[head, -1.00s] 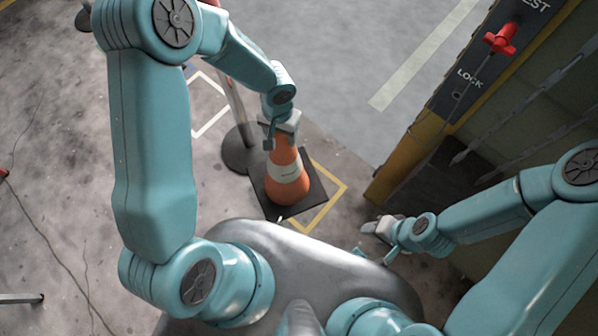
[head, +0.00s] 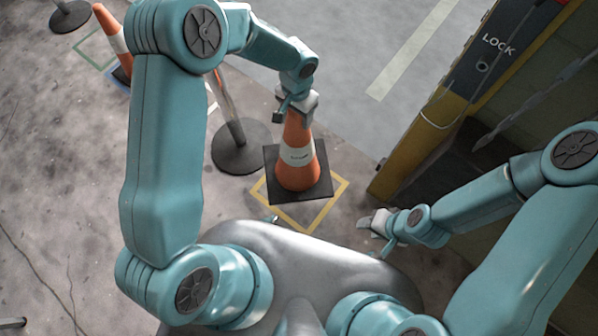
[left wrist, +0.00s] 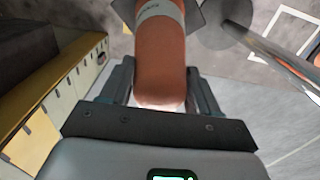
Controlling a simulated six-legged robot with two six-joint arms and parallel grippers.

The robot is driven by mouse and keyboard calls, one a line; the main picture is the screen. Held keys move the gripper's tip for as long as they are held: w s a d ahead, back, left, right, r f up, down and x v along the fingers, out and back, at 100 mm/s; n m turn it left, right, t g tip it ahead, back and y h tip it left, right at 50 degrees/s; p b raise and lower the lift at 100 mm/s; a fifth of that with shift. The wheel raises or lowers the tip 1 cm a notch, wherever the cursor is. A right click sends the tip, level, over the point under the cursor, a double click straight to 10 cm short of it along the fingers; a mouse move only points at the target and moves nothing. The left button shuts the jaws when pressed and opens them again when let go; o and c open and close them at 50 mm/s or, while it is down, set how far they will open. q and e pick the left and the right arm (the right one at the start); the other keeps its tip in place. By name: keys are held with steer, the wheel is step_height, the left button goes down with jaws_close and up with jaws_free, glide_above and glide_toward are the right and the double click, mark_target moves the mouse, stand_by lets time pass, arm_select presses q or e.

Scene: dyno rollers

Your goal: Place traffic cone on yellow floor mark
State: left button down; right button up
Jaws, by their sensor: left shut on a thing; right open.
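An orange traffic cone (head: 297,178) with a white band and a black square base stands upright in the head view. Its base overlaps the upper part of the yellow floor mark (head: 308,231), a square outline on the floor. Whether the base touches the floor cannot be told. My left gripper (head: 295,108) is shut on the cone's top. In the left wrist view the cone (left wrist: 160,60) sits between the fingers of my left gripper (left wrist: 160,88). My right gripper (head: 376,222) is open and empty, to the right of the yellow mark.
A post on a round dark base (head: 240,147) stands just left of the cone. A second cone (head: 112,38) is at the upper left by a green floor mark (head: 88,50). A yellow and black cabinet with a LOCK label (head: 408,150) stands close on the right.

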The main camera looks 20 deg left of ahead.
arm_select(q)
steer(key=shift+w+d+f+b, duration=0.1)
steer(key=shift+d+f+b, duration=0.1)
steer(key=shift+f, duration=0.25)
steer(key=shift+w+d+f+b, duration=0.1)
steer(key=shift+d+f+b, duration=0.1)
steer(key=shift+f, duration=0.2)
step_height(320, 180, down, 20)
steer(key=b, duration=1.2)
steer(key=shift+r, duration=0.25)
steer(key=shift+c, duration=1.2)
jaws_free()
steer(key=shift+s, duration=0.1)
arm_select(e)
step_height(320, 180, down, 14)
steer(key=shift+w, duration=0.4)
arm_select(q)
steer(key=shift+f, duration=0.1)
